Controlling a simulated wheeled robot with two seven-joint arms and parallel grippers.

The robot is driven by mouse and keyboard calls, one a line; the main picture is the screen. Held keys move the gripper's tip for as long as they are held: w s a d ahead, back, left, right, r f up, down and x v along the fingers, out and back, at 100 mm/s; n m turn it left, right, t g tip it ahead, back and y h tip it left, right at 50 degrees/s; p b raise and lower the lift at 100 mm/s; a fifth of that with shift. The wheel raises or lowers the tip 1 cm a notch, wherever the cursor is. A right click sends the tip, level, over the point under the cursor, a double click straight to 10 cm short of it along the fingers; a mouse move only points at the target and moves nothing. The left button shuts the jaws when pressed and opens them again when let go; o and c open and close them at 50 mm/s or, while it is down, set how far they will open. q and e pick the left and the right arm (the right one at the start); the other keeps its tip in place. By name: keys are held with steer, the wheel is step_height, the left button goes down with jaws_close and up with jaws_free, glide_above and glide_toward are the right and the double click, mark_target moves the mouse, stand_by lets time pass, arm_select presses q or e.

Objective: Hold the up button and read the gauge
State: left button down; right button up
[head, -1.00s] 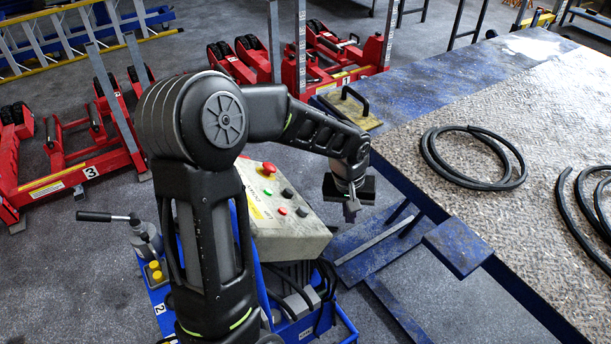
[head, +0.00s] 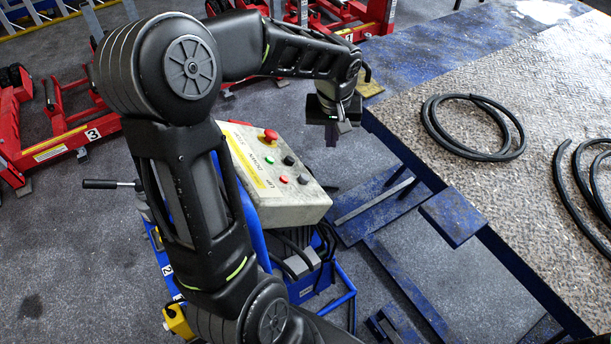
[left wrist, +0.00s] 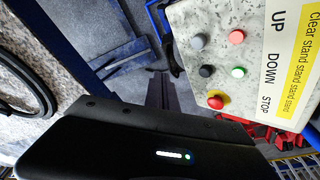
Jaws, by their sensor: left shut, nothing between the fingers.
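The grey control box (head: 246,176) has UP, DOWN and STOP labels and stands on a blue frame. Its UP row has a small red button (head: 284,179) and a dark grey button (head: 303,180); the left wrist view shows the grey one (left wrist: 198,41) and the red one (left wrist: 236,37) beside the word UP. The DOWN row has a green and a black button, and a red mushroom button (head: 270,136) sits by STOP. My left gripper (head: 331,138) is shut and empty, beyond the box's upper right side, apart from the buttons. I see no readable gauge. My right gripper is out of view.
A blue-edged platform (head: 480,190) with coiled black hoses (head: 473,127) lies to the right. Red lifting columns (head: 60,150) stand at the back left. Blue steel bars (head: 390,270) lie below the platform's edge. Grey floor is open at lower left.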

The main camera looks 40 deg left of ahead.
mark_target(305, 178)
arm_select(q)
steer(key=s+f+b, duration=0.2)
steer(key=f, duration=0.1)
steer(key=s+a+f+b, duration=0.1)
steer(key=f, duration=0.1)
steer(key=shift+s+f, duration=0.15)
steer(key=shift+s, duration=0.2)
steer(key=shift+s+a+f+b, duration=0.15)
steer(key=shift+s+f+b, duration=0.3)
steer(key=shift+s+f, duration=0.1)
stand_by(1.4)
steer(key=shift+s+a+f+b, duration=0.1)
steer(key=shift+s+f+b, duration=0.15)
steer(key=shift+b, duration=0.2)
steer(key=shift+s+f+b, duration=0.35)
steer(key=shift+f+b, duration=0.1)
stand_by(1.6)
steer(key=shift+r, duration=0.1)
stand_by(0.9)
steer(key=shift+w+r+p, duration=0.4)
steer(key=shift+w+r, duration=0.2)
steer(key=shift+r, duration=0.05)
